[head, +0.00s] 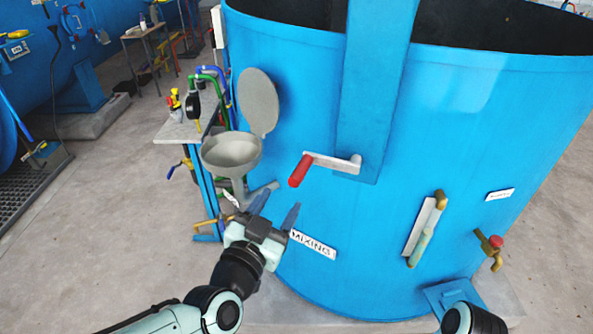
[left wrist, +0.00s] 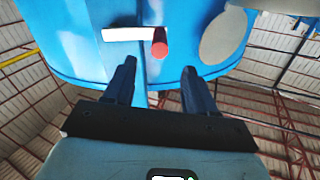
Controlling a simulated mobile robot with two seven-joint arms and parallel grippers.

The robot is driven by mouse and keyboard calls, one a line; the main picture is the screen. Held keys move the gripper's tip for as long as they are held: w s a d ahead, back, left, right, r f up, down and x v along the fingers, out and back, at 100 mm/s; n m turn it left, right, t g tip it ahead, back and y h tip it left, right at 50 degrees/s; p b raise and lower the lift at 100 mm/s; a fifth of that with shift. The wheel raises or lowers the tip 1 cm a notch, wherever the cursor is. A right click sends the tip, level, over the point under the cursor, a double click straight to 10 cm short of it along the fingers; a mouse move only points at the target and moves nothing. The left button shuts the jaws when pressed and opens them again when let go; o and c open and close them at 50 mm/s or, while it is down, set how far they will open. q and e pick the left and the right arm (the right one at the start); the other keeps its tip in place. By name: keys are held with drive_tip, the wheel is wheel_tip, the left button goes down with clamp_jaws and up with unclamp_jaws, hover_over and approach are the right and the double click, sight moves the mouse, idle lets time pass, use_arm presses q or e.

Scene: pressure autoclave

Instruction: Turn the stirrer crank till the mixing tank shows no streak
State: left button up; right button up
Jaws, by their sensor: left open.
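The blue mixing tank (head: 300,110) fills the middle and right of the head view. The stirrer crank (head: 335,162) is a pale arm at the foot of a blue upright, with a red handle (head: 300,171) at its left end. The crank arm (left wrist: 128,34) and red handle (left wrist: 159,44) also show in the left wrist view, beyond the fingertips. My left gripper (head: 278,207) is open and empty, below and left of the handle, apart from it. Its fingers (left wrist: 158,68) also show in the wrist view. A sight tube (head: 423,236) is on the tank wall; I cannot make out a streak.
A round pan (head: 232,152) with a raised lid (head: 259,102) stands left of the crank. A side table (head: 180,128) with hoses and valves is behind it. A brass tap (head: 489,248) sticks out at right.

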sight(300, 172)
use_arm(q)
drive_tip(key=p+x, duration=0.1)
drive_tip(key=x, duration=1)
clamp_jaws()
